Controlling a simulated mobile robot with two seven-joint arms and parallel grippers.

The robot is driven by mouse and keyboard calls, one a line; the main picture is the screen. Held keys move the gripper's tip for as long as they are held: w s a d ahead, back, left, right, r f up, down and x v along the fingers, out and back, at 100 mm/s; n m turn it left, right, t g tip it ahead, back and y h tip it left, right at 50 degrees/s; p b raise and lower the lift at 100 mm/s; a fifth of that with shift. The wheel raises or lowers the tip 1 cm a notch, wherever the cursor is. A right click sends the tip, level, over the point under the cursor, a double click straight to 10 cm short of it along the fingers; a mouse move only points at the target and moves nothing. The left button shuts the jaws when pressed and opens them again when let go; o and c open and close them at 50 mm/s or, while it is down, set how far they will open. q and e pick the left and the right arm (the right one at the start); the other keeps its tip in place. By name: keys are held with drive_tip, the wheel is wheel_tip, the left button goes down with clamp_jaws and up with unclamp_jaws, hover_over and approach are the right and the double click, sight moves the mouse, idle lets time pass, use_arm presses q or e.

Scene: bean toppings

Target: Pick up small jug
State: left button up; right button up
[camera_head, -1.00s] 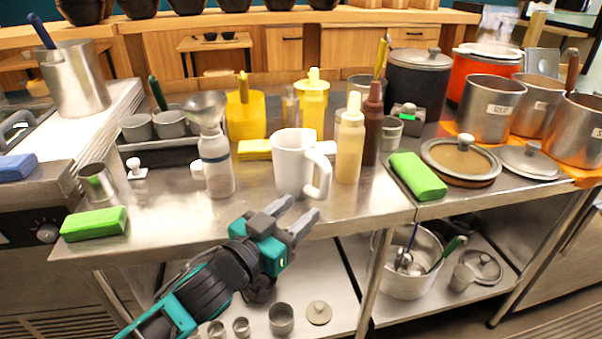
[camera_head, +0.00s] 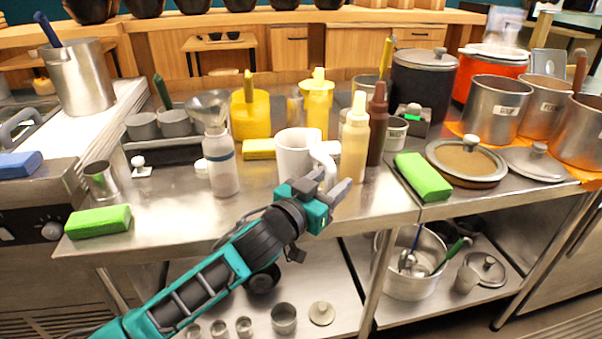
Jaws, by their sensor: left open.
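A white jug (camera_head: 293,152) stands upright on the steel counter (camera_head: 170,215), its handle (camera_head: 325,165) facing right. My left gripper (camera_head: 332,182) is open, with its fingers pointing up and away at the counter's front edge. It is in front of the jug's lower right side and overlaps the bottom of the handle in the picture. I cannot tell whether a finger touches the handle. The gripper hides part of the jug's base. My right gripper is not in view.
A cream squeeze bottle (camera_head: 355,140) and a brown bottle (camera_head: 377,125) stand close right of the jug. A bottle with a funnel (camera_head: 220,160) stands to its left, and a yellow sponge (camera_head: 258,149) behind. A green sponge (camera_head: 422,177) lies to the right. The front left counter is fairly clear.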

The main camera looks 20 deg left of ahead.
use_arm(q)
clamp_jaws()
idle(0.4)
drive_tip(key=shift+r, duration=0.1)
